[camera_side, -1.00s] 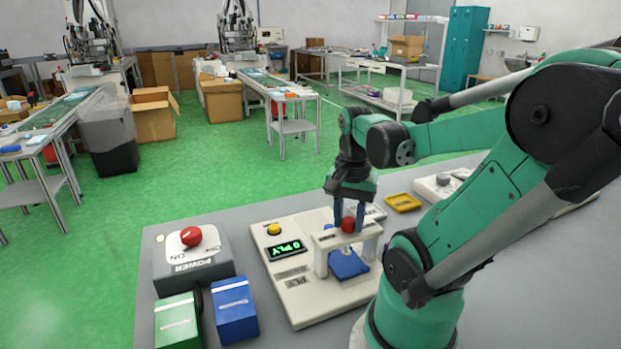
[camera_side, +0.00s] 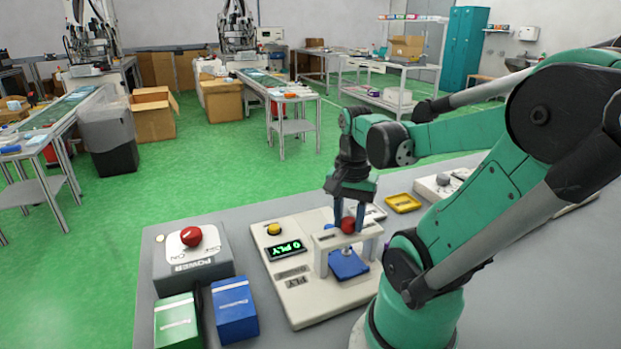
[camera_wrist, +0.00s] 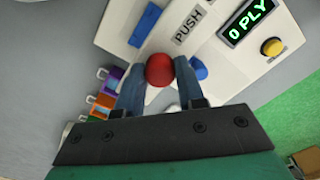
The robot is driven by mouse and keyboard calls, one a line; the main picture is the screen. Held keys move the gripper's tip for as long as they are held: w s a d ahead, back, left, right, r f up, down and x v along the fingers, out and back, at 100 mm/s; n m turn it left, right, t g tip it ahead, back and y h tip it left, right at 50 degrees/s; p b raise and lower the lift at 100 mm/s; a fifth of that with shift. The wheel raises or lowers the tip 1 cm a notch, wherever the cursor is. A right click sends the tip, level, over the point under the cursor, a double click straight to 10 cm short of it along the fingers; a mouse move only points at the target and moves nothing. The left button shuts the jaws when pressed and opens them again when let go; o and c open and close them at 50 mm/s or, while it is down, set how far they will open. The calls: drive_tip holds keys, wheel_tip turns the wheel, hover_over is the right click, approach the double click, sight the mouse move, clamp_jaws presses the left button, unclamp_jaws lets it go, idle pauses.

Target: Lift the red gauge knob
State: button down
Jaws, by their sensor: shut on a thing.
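The red gauge knob (camera_side: 348,225) sits on top of the white bridge of the ply gauge (camera_side: 300,300), above a blue plate (camera_side: 348,264). My gripper (camera_side: 349,218) points down from above, with its blue fingers shut on the knob's two sides. In the wrist view the round red knob (camera_wrist: 159,70) lies between the two fingertips (camera_wrist: 159,72). The gauge's green display (camera_side: 287,248) reads "0 PLY". The knob's underside is hidden by the bridge and fingers.
A grey power box (camera_side: 193,262) with a red knob stands left of the gauge. Green (camera_side: 178,322) and blue (camera_side: 235,310) boxes stand in front of it. A yellow tray (camera_side: 403,203) lies behind right. A yellow button (camera_side: 273,229) is on the gauge.

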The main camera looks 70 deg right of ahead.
sight(349, 220)
drive_tip(key=shift+r, duration=1.25)
drive_tip(key=c, duration=0.5)
unclamp_jaws()
drive_tip(key=shift+c, duration=0.2)
drive_tip(key=shift+r, duration=2.8)
drive_tip(key=w+a+f+n+t, duration=0.2)
drive_tip(key=w+a+n+t, duration=0.1)
drive_tip(key=w+a+n, duration=0.4)
drive_tip(key=w+a+f+n+t, duration=0.2)
drive_tip(key=w+a+n+t, duration=0.2)
drive_tip(key=n, duration=0.7)
drive_tip(key=w+a, duration=0.2)
drive_tip(key=a, duration=0.1)
drive_tip(key=shift+w+a+f, duration=0.3)
drive_tip(key=shift+w+a, duration=0.05)
drive_tip(key=shift+a, duration=0.05)
